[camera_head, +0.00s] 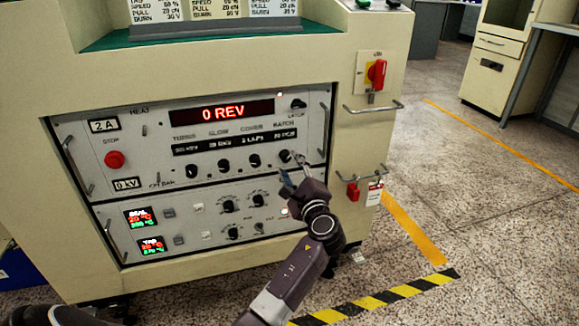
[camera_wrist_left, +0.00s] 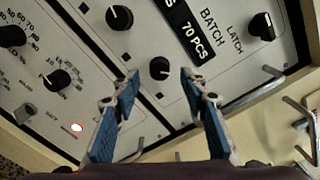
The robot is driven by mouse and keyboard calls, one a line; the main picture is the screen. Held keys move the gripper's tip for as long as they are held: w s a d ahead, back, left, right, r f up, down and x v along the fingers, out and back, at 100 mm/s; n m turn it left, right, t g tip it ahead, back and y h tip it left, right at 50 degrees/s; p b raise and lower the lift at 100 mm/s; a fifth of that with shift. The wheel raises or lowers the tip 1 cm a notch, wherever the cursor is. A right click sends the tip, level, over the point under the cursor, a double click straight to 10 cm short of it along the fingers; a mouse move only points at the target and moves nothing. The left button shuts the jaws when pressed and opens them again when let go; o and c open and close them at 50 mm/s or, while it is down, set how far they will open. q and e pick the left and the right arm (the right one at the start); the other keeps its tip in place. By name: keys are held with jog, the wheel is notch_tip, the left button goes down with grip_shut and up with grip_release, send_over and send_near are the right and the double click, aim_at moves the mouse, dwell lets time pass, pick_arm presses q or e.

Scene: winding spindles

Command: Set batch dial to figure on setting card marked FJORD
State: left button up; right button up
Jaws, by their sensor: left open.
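The batch dial (camera_wrist_left: 160,68) is a small black knob below the BATCH label, beside a black strip reading 70 PCS (camera_wrist_left: 194,42) in the left wrist view. In the head view the batch dial (camera_head: 285,156) is at the right end of a row of black knobs. My left gripper (camera_head: 293,168) is open at the panel, just below the dial. In the left wrist view its blue-padded fingers (camera_wrist_left: 160,86) are spread on either side of the dial, apparently not touching it. Setting cards (camera_head: 215,9) stand on top; their headings are cut off. My right gripper is not in view.
A red display reads 0 REV (camera_head: 222,112). A LATCH knob (camera_wrist_left: 261,26) sits beyond the batch label. Metal handles (camera_head: 325,130) stick out at the panel's sides. A red stop button (camera_head: 114,159) is at left. Open floor lies to the right.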

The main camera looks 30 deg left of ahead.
aim_at(287, 159)
pick_arm(q)
jog(key=shift+b+x, duration=0.35)
jog(key=shift+x, duration=1.3)
jog(key=shift+c, duration=0.4)
grip_shut()
